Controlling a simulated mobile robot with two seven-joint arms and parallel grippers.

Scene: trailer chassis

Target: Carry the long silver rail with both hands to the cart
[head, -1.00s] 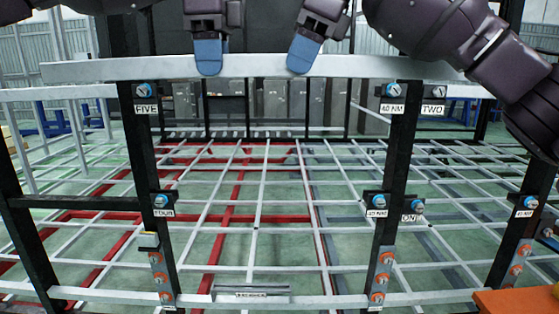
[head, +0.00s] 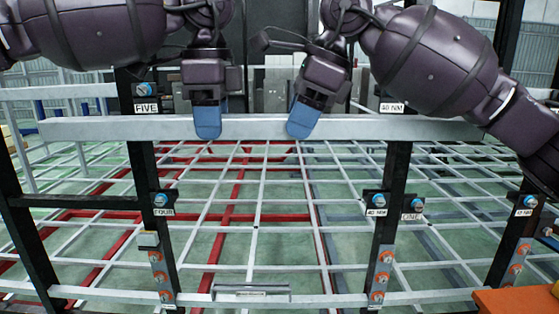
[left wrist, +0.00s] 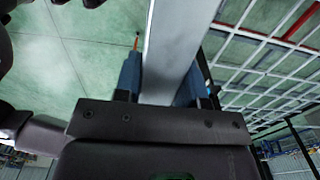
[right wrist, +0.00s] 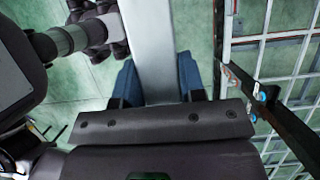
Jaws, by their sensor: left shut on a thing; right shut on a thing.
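The long silver rail (head: 260,127) lies level across the head view, in front of the black uprights. My left gripper (head: 208,122) is shut on it left of the middle. My right gripper (head: 304,120) is shut on it a little right of the middle, its hand tilted. In the left wrist view the rail (left wrist: 178,50) runs between the blue fingers. In the right wrist view the rail (right wrist: 150,45) also sits between the blue fingers. The right end of the rail is partly hidden by my right arm. I cannot pick out the cart for certain.
A white and red grid frame (head: 262,190) spreads behind the rail. Black uprights (head: 146,190) and (head: 393,200) carry labels and blue-capped bolts. An orange surface (head: 515,301) is at the lower right. Green floor shows through the grid.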

